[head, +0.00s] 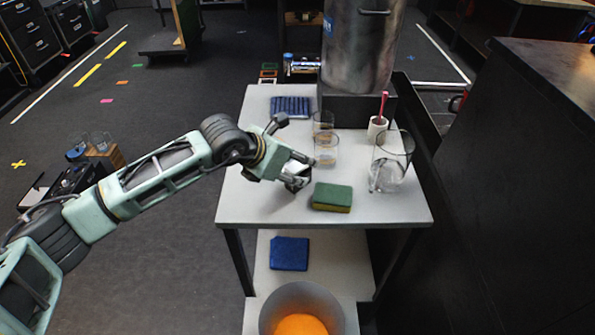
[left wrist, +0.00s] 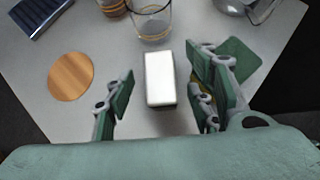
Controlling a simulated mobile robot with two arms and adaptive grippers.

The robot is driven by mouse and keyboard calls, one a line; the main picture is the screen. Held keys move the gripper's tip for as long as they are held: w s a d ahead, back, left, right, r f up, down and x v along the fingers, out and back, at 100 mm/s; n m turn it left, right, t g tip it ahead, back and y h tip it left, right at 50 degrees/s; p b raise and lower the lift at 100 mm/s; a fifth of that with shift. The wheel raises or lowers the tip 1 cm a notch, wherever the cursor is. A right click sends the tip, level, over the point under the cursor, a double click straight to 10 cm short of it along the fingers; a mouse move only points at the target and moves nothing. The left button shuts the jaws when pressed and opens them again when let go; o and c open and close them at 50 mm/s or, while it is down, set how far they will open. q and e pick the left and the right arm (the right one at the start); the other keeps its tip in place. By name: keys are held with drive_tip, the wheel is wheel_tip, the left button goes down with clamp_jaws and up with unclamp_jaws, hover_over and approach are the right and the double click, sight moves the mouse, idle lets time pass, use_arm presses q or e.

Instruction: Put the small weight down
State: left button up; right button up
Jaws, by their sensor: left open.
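A small block-shaped weight with a bright pale top (left wrist: 160,78) stands on the grey table (left wrist: 110,40), between the fingers of my left gripper (left wrist: 160,74) in the left wrist view. The fingers are open, with a gap on both sides of the weight. In the head view my left gripper (head: 298,174) is low over the middle of the table, left of the green and yellow sponge (head: 332,197). The weight is mostly hidden by the fingers there. My right gripper is not in view.
A wooden disc (left wrist: 70,77) lies left of the weight. A blue ribbed tray (head: 290,106) is at the back left.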

use_arm(q)
drive_tip(key=shift+x, duration=1.1)
clamp_jaws()
drive_tip(key=shift+w+r, duration=0.1)
drive_tip(key=shift+r, duration=0.15)
